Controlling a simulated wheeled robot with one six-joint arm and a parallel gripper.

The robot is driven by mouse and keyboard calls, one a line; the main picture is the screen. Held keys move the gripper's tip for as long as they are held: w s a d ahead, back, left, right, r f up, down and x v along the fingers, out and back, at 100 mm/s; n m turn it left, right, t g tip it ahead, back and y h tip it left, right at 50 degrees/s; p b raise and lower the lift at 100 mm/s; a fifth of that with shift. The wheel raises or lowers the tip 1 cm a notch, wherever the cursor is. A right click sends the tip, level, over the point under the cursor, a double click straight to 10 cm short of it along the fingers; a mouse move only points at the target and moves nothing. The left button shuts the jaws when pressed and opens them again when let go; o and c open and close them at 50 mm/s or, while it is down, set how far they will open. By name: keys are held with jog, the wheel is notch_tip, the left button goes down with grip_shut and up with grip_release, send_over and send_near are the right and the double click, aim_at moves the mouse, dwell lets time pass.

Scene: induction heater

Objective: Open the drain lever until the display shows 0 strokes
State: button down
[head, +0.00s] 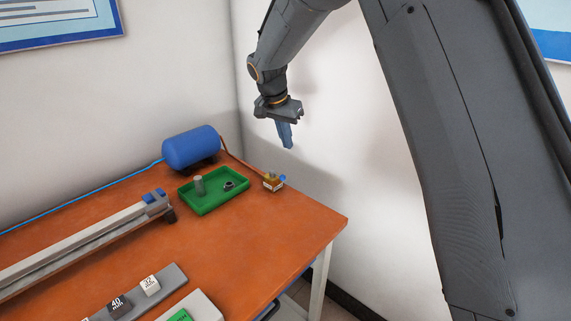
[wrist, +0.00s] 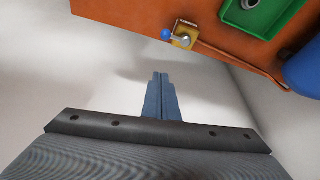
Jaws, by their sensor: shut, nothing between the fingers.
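The drain valve (head: 272,184) is a small brass block at the table's back right edge, near the green tray. Its lever has a blue knob (head: 282,178). In the wrist view the brass valve (wrist: 184,38) shows at the top, with the blue knob (wrist: 165,34) on its left. My gripper (head: 288,146) is shut and empty, pointing down above and a little right of the valve, apart from it. In the wrist view my gripper's blue fingers (wrist: 160,76) are together, below the valve. A display with a green screen (head: 180,316) is cut off at the bottom; I cannot read it.
A blue tank (head: 190,147) stands behind the green tray (head: 214,204), which holds a grey cylinder and a dark ring. A copper pipe (wrist: 240,61) runs from tank to valve. A long grey rail (head: 85,245) and marked blocks (head: 150,286) lie left. The table's right side is clear.

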aim_at(277, 175)
jog(key=shift+w, duration=0.1)
notch_tip(277, 175, down, 10)
jog(key=p, duration=0.5)
jog(key=shift+r, duration=0.25)
jog(key=shift+s+a+f, duration=0.15)
jog(key=shift+s+a, duration=0.05)
jog(key=shift+s, duration=0.05)
jog(key=shift+d, duration=0.15)
dwell(0.3)
